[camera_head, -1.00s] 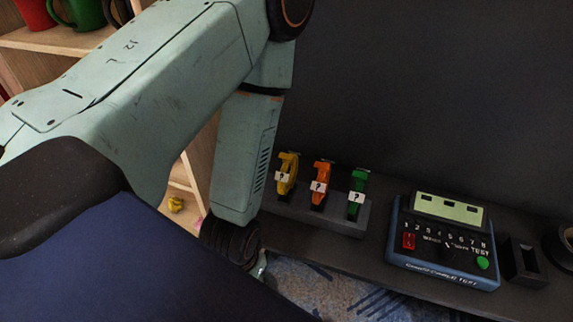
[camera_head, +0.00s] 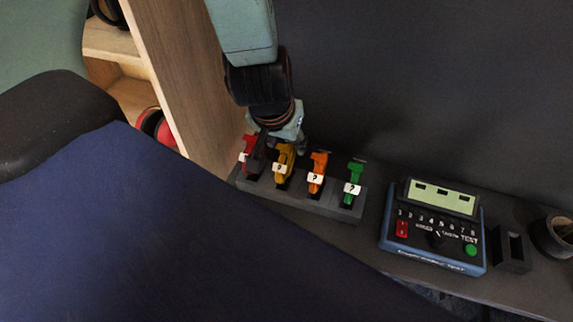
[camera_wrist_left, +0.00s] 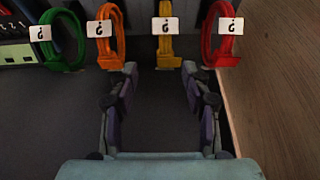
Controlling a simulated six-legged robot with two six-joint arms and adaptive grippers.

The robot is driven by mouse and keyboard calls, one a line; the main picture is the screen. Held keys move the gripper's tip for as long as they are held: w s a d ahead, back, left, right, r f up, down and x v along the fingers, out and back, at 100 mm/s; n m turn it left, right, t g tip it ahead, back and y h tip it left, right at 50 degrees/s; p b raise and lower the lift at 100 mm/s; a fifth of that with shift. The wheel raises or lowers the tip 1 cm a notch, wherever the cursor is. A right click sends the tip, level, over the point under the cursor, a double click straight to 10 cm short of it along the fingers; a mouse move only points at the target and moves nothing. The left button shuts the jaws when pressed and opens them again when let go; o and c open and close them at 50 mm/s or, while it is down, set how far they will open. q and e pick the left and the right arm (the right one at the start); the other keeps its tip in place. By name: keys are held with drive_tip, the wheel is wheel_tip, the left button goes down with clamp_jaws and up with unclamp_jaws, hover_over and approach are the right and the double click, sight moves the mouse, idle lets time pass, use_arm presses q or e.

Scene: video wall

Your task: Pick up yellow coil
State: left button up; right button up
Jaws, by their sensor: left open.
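The yellow coil (camera_head: 283,165) stands in a dark holder (camera_head: 336,208), between a red coil (camera_head: 248,150) and an orange coil (camera_head: 317,172). It carries a white tag with a question mark. In the left wrist view the yellow coil (camera_wrist_left: 166,38) is at the top, straight ahead of the gap between my fingers. My left gripper (camera_head: 277,148) is right at the yellow and red coils in the head view; a finger partly covers the red one. In the wrist view my left gripper (camera_wrist_left: 160,82) is open and empty, with its fingertips short of the coil. My right gripper is not in view.
A green coil (camera_head: 354,183) stands at the holder's right end. A blue tester box (camera_head: 433,262) with buttons and a screen sits to the right, beside a small black block (camera_head: 513,250). A wooden shelf side (camera_head: 190,85) rises close on the left. A dark wall stands behind.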

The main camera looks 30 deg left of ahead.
sight(285, 148)
use_arm(q)
drive_tip(key=x, duration=0.2)
drive_tip(key=a+b+x, duration=0.1)
drive_tip(key=x, duration=0.1)
drive_tip(key=shift+f, duration=0.35)
drive_tip(key=shift+w+f+b, duration=0.35)
drive_tip(key=shift+d+r, duration=0.1)
drive_tip(key=shift+d, duration=0.05)
drive_tip(key=shift+s, duration=0.15)
drive_tip(key=c, duration=0.4)
clamp_jaws()
